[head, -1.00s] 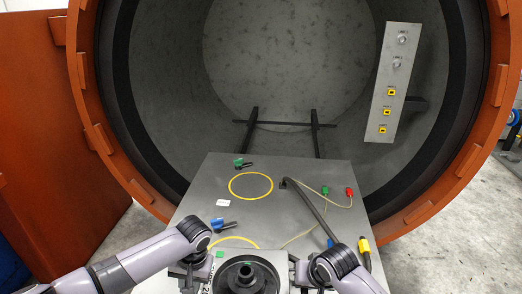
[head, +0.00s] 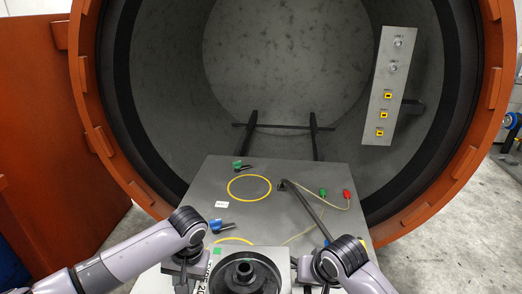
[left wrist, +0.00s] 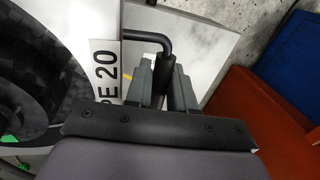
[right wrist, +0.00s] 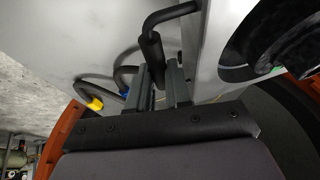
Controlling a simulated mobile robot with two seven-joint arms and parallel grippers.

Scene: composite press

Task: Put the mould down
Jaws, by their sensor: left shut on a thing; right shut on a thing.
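The mould (head: 210,258) is a grey square plate with a black ring-shaped centre, at the bottom of the head view, its near part cut off. A white label reading "PE 20" shows on it in the left wrist view (left wrist: 105,75). My left gripper (left wrist: 163,82) is shut on the black handle at the mould's left side. My right gripper (right wrist: 158,80) is shut on the black handle at its right side. The mould is over the near part of the grey table (head: 285,225) and partly hides a yellow circle (head: 235,240). I cannot tell whether it touches the table.
A second yellow circle (head: 249,188) farther back is empty. Green (head: 323,192), red (head: 346,194) and blue (head: 221,225) connectors lie on the table, with a black hose (head: 305,208). The open orange-rimmed chamber (head: 285,60) stands behind, with a socket panel (head: 389,85) at its right.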

